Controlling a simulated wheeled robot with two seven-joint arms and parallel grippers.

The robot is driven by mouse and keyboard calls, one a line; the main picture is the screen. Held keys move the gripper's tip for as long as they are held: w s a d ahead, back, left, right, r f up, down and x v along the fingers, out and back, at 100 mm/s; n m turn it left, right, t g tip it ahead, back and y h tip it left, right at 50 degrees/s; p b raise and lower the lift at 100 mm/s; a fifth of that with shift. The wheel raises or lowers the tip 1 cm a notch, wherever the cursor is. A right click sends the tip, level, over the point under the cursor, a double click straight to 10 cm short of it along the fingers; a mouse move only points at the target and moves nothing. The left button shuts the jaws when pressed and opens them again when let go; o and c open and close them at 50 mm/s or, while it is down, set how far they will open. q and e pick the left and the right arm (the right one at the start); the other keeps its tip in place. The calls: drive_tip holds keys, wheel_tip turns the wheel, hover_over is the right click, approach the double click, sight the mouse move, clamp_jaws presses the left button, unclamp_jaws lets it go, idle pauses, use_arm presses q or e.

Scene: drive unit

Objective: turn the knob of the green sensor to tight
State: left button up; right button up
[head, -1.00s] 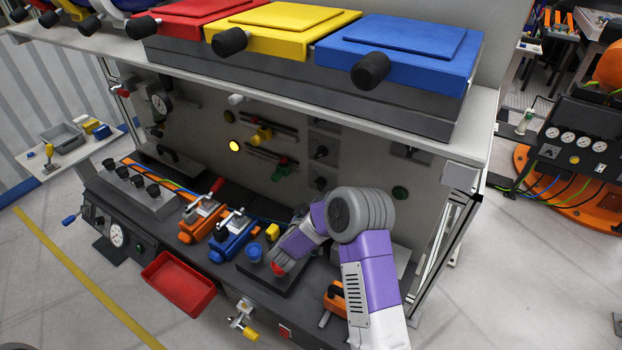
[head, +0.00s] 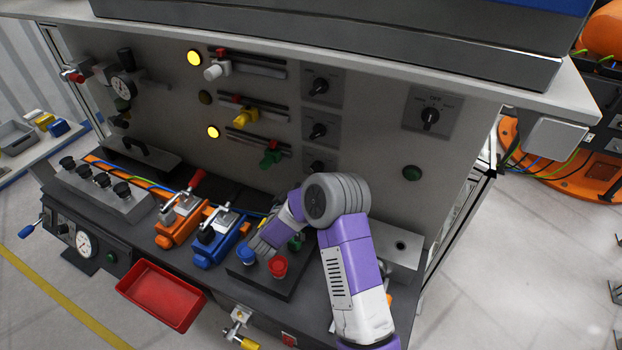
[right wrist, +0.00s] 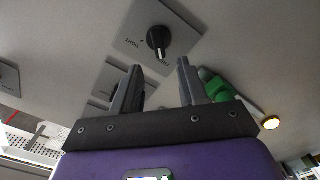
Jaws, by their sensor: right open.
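The green sensor (head: 271,154) is on the lowest rail of the back panel in the head view. It also shows behind the right finger in the right wrist view (right wrist: 214,84). In the head view this knob (head: 317,166) is partly hidden by my right arm. My right gripper (right wrist: 159,68) is open and empty, its fingertips below the knob in the picture. My left gripper is out of view.
Two similar knobs (head: 320,86) (head: 317,131) sit above it on the panel. A lit yellow lamp (head: 213,132) is left of the green sensor. Below are a red button (head: 278,266), a blue button (head: 247,257) and a blue clamp (head: 218,238).

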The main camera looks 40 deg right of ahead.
sight(313, 171)
drive_tip(key=x, duration=0.7)
drive_tip(key=shift+w+d+r, duration=0.1)
drive_tip(key=shift+d, duration=0.1)
clamp_jaws()
